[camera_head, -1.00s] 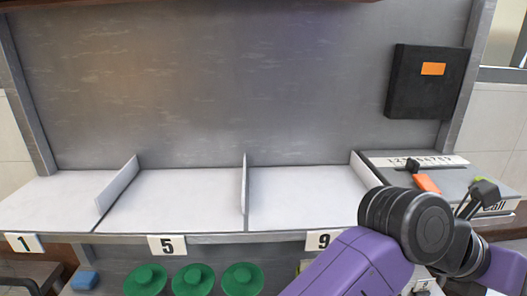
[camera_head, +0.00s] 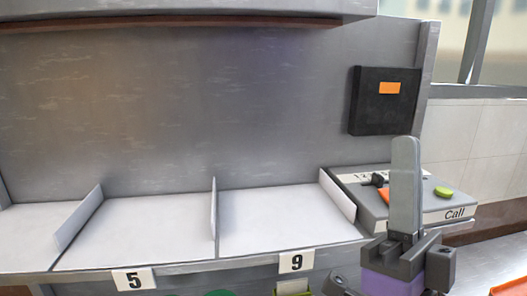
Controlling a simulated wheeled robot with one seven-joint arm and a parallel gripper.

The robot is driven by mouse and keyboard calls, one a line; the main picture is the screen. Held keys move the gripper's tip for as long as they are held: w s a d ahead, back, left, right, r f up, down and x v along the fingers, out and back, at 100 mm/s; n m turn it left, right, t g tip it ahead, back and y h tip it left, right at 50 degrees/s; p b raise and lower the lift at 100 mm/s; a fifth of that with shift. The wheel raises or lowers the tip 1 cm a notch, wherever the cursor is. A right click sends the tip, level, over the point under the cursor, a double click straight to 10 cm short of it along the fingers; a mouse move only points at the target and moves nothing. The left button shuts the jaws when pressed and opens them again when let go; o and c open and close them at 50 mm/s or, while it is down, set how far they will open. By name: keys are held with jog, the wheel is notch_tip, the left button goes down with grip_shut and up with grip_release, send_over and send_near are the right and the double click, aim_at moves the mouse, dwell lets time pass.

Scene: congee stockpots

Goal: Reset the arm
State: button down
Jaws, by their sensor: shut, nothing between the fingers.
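My gripper (camera_head: 404,150) is at the lower right of the head view. Its grey fingers point straight up and are shut together with nothing between them. Its dark base and purple wrist (camera_head: 392,285) show below, at the picture's bottom edge. The fingers stand in front of the grey call panel (camera_head: 372,215) and hide part of its top. The rest of my arm is out of the picture.
The panel has a green button (camera_head: 444,192) and a "Call" label. White bays with upright dividers (camera_head: 78,218) look empty, with labels 5 (camera_head: 134,280) and 9 (camera_head: 296,262) below. A black box (camera_head: 383,100) hangs on the wall. An orange object (camera_head: 510,288) is at bottom right.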

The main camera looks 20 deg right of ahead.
jog(key=a+f+n+g+y, duration=0.3)
jog(key=f+n+y, duration=0.5)
jog(key=f, duration=0.4)
jog(key=a+f+n+g+y, duration=0.3)
jog(key=f+n+y, duration=0.4)
jog(key=f+y, duration=0.3)
jog(key=s+f+m+g+h, duration=0.2)
jog(key=s+f+g+h, duration=0.3)
jog(key=s+f, duration=1.3)
jog(key=g, duration=0.3)
jog(key=shift+s+a+f, duration=0.15)
jog(key=shift+s+a, duration=0.05)
jog(key=shift+a, duration=0.2)
